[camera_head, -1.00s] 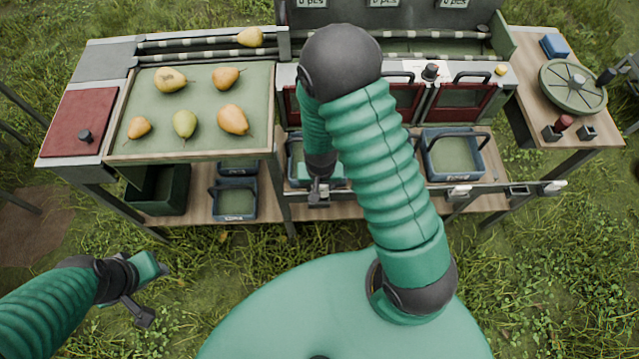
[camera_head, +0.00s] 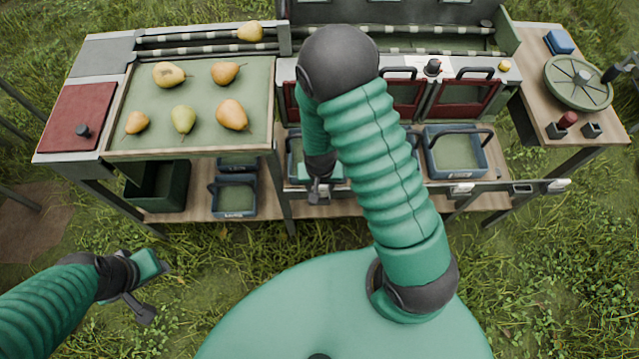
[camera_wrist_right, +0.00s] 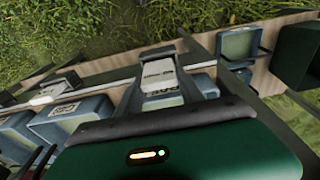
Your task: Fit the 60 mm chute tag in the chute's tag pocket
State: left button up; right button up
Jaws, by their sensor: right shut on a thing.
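My right gripper (camera_head: 318,192) is low at the front of the bench, by the front rail left of the middle. In the right wrist view it is shut on a small pale tag (camera_wrist_right: 158,70) with dark lettering too small to read. The tag is by the rail; I cannot tell whether it is seated in a pocket. Along the rail to the right are a white tag (camera_head: 462,189), a dark, empty-looking pocket (camera_head: 522,188) and another white piece (camera_head: 559,185). My left gripper (camera_head: 150,288) is open and empty over the grass.
Blue crates stand under the red-doored chutes, one at right (camera_head: 457,152) and one behind my arm. A green tray (camera_head: 205,130) holds several pears. A dark green bin (camera_head: 160,188) is below. Open grass lies in front.

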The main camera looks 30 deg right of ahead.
jog(key=shift+a+f+b, duration=0.15)
jog(key=shift+f+b, duration=0.4)
jog(key=shift+f, duration=0.3)
jog(key=shift+f, duration=0.1)
jog(key=shift+f+b, duration=0.3)
jog(key=shift+f, duration=0.1)
jog(key=o, duration=1.9)
